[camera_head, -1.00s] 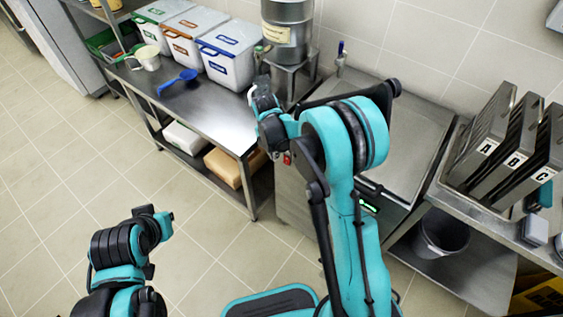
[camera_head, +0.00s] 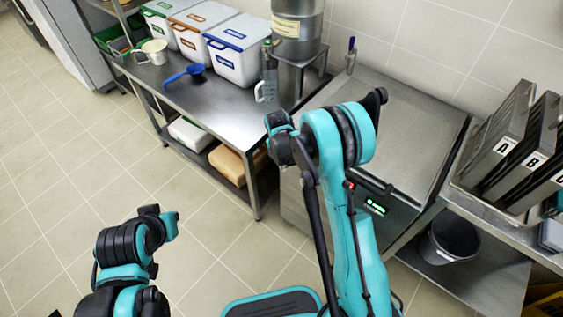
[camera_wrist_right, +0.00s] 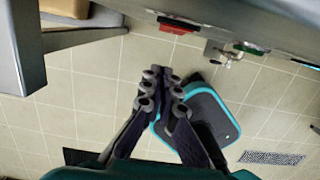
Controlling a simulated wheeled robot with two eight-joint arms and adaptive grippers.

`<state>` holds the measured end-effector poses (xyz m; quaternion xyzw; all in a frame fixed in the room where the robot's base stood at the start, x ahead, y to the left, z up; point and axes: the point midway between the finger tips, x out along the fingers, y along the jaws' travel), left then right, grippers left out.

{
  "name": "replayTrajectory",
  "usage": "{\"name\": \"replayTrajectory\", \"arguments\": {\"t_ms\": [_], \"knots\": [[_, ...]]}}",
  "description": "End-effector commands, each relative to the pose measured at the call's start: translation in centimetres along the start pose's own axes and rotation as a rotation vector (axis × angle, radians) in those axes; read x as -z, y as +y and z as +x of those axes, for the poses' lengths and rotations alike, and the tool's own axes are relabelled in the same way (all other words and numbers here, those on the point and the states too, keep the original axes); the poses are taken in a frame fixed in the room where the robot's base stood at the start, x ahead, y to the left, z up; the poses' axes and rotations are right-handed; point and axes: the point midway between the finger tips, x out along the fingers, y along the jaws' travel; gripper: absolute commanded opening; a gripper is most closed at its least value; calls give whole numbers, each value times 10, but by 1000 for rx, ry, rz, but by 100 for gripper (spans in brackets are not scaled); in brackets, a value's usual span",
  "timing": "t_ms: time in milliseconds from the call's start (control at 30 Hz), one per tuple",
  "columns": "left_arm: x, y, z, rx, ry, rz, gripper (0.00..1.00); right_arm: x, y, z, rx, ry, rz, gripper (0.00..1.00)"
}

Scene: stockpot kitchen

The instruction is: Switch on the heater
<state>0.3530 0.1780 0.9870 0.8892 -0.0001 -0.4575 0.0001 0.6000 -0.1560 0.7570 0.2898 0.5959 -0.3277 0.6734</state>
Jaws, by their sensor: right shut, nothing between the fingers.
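The heater seems to be the steel unit (camera_head: 410,110) with a flat lid, right of the worktable. A green-lit display (camera_head: 376,208) shows on its front, beside my right forearm. In the right wrist view, a red switch (camera_wrist_right: 173,27) sits on the underside or front edge of a steel body, with a metal tap-like fitting (camera_wrist_right: 228,54) to its right. My right gripper (camera_wrist_right: 162,78) is shut and empty, apart from the red switch and below it in that picture. In the head view my right arm hides its fingers. My left arm is folded at lower left; its gripper does not show.
A steel worktable (camera_head: 225,105) holds lidded bins (camera_head: 238,50), a blue scoop (camera_head: 185,75) and a clear jug (camera_head: 267,85). A steel pot (camera_head: 298,28) stands behind. Lettered racks (camera_head: 515,140) and a dark bucket (camera_head: 452,235) are at right. Floor is open at left.

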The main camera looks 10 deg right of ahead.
Motion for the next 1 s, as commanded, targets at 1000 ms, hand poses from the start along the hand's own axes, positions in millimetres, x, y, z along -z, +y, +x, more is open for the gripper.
{"name": "replayTrajectory", "arguments": {"t_ms": [1000], "knots": [[-8,0,11,0,0,0,0,-40,-1,9,1,-1,2,0]]}}
